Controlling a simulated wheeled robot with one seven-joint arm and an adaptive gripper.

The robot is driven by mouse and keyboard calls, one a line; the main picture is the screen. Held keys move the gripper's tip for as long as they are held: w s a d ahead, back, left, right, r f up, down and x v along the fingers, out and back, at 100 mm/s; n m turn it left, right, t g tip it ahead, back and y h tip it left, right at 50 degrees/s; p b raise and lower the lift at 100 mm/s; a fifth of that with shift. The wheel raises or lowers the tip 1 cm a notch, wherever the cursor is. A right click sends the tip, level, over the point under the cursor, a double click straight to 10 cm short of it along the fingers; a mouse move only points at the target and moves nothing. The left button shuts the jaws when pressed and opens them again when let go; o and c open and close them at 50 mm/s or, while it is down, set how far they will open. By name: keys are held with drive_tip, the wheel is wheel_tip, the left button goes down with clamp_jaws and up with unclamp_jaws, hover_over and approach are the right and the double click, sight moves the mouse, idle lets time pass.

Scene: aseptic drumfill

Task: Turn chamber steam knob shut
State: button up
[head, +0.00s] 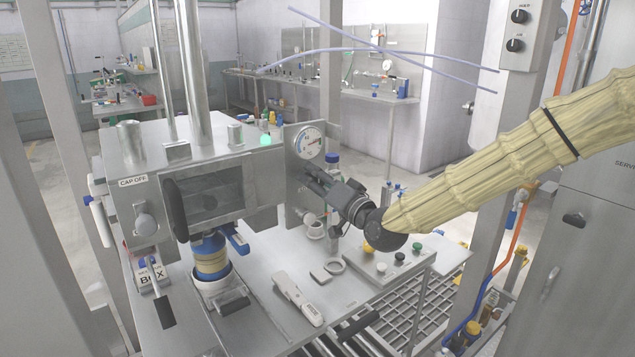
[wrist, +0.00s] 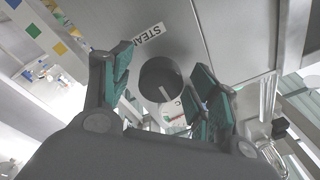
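The chamber steam knob (wrist: 160,82) is a round dark grey knob with a pale pointer line, below a white label reading STEAM (wrist: 143,38) in the wrist view. My gripper (wrist: 163,68) is open, its green-padded fingers one on each side of the knob. A gap shows between the left finger and the knob; whether the right finger touches it I cannot tell. In the head view my gripper (head: 312,178) is at the right side of the steel chamber, just below the round gauge (head: 308,143). The knob is hidden there.
The chamber window (head: 205,195) faces front, beside a CAP OFF label (head: 133,181). Below my gripper, a bench (head: 262,262) holds a white handheld device (head: 298,298), rings and a button box (head: 390,265). A blue-capped bottle (head: 332,160) stands behind the gripper.

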drive_tip(key=shift+s+d, duration=0.1)
drive_tip(key=v, duration=1.1)
drive_tip(key=shift+s+d, duration=0.25)
drive_tip(key=shift+s, duration=0.05)
